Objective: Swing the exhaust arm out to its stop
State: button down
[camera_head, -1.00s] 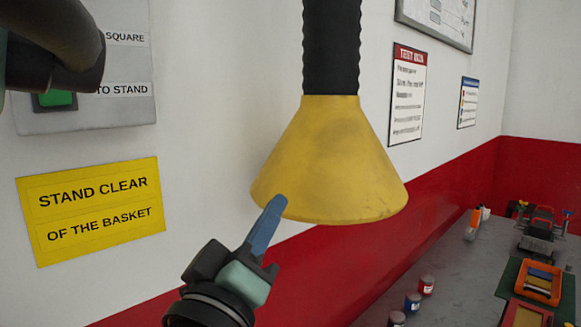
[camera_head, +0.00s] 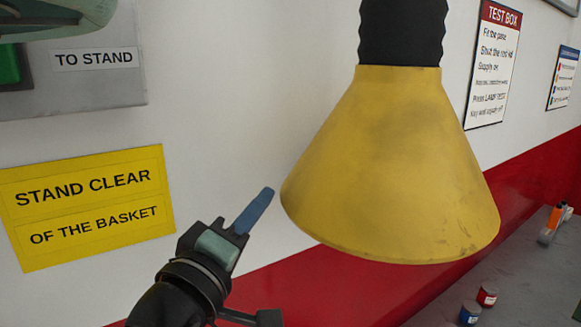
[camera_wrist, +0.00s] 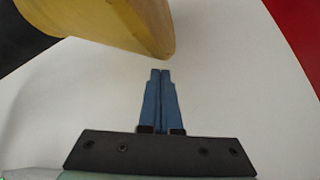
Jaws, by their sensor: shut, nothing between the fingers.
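The exhaust arm shows as a yellow cone hood (camera_head: 395,170) hanging from a black ribbed hose (camera_head: 402,32) in the head view. The rest of the arm above is out of frame. My gripper (camera_head: 268,192) has its blue fingers shut and empty, just left of the hood's lower left rim. In the head view a small gap shows between fingertips and hood. In the wrist view the closed fingertips (camera_wrist: 160,72) point at the white wall, with the hood's edge (camera_wrist: 110,22) close above them. I see no clear contact.
A yellow "stand clear of the basket" sign (camera_head: 88,205) and a grey panel with a green button (camera_head: 75,75) are on the wall at left. A grey bench (camera_head: 535,285) with red and blue jars (camera_head: 487,294) lies at lower right. A test box poster (camera_head: 497,65) hangs behind.

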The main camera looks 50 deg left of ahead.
jog(key=shift+r, duration=0.1)
jog(key=shift+p+x, duration=2.15)
jog(key=shift+x, duration=2.85)
jog(key=shift+d, duration=0.1)
